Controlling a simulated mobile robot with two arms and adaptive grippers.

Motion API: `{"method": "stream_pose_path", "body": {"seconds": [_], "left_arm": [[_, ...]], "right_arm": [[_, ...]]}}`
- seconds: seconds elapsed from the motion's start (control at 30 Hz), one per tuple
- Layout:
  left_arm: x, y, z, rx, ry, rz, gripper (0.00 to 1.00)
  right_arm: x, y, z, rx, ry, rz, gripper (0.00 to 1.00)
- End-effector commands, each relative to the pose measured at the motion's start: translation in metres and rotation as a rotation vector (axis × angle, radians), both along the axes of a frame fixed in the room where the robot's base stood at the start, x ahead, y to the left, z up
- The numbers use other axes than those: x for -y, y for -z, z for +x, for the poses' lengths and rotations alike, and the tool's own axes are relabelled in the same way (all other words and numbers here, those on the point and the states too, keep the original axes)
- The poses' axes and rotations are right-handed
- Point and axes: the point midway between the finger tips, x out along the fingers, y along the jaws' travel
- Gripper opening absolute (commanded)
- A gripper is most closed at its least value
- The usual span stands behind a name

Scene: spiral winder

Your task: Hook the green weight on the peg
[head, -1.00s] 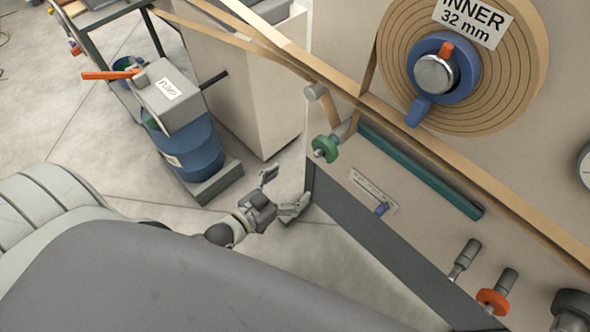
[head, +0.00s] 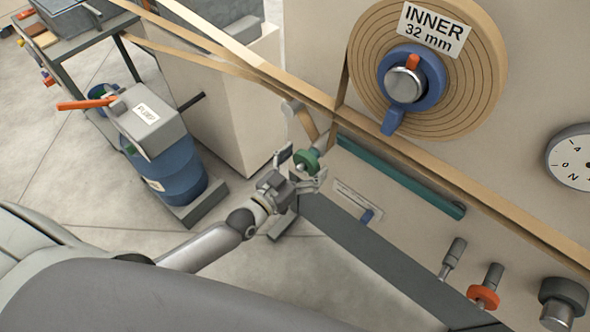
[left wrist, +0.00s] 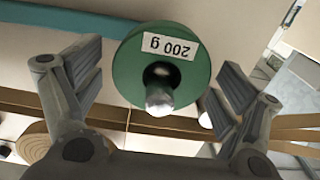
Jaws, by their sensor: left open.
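The green weight (head: 306,160) is a disc on a grey rod at the left end of the machine panel, below the paper band. In the left wrist view, the green weight (left wrist: 135,62) shows an upside-down "200 g" label and a rounded metal end at its centre. My left gripper (head: 301,166) is open around the weight. In the left wrist view, the fingers of my left gripper (left wrist: 158,82) stand either side of the disc, with visible gaps. My right gripper is not in view.
A blue drum (head: 170,180) stands left. The paper band (head: 400,158) crosses above.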

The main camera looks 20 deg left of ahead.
Motion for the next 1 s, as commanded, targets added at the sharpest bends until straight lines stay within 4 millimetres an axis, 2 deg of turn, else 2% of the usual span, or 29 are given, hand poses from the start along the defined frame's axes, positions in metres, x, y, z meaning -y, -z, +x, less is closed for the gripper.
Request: {"method": "stream_pose_path", "body": {"seconds": [0.37,0.77,0.8,1.0], "left_arm": [[0.0025,0.0,0.0059,0.0,0.0,0.0,0.9],[0.0022,0.0,0.0056,0.0,0.0,0.0,0.4],[0.0022,0.0,0.0056,0.0,0.0,0.0,0.65],[0.0022,0.0001,0.0056,0.0,0.0,0.0,0.4]], "right_arm": [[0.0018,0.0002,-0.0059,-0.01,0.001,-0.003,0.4],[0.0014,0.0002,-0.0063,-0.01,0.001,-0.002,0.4],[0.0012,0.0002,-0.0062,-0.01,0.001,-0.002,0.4],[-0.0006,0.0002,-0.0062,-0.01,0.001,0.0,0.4]]}}
